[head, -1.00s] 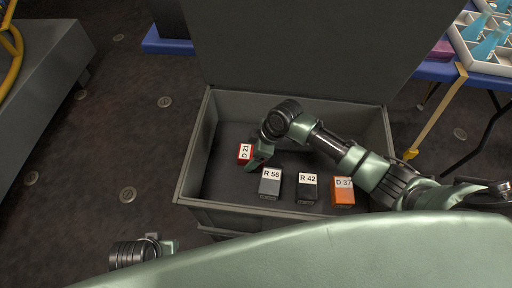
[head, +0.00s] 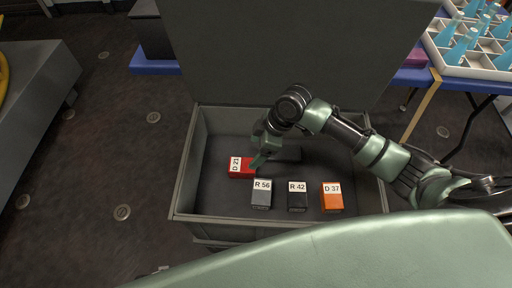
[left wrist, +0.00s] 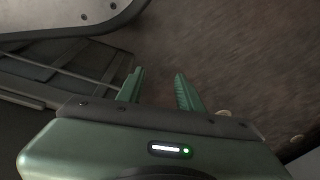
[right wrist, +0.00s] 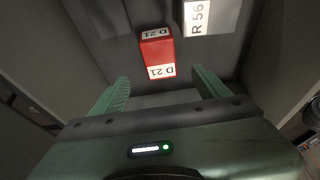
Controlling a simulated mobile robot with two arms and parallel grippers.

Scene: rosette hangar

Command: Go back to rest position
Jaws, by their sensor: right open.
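My right gripper (head: 262,158) is open and empty inside the grey open case (head: 182,178), above and beside the red box D 21 (head: 241,167). In the right wrist view, the red box (right wrist: 157,52) lies beyond the gap between the open fingers (right wrist: 161,88), apart from them. The grey box R 56 (head: 261,196), black box R 42 (head: 297,199) and orange box D 37 (head: 332,199) stand in a row along the case's near side.
The case's raised lid (head: 290,60) stands behind my right arm. A blue table with a white divided tray (head: 475,65) of blue bottles is at the back right. A grey platform (head: 35,100) is at the left. Floor (head: 110,130) between platform and case is clear.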

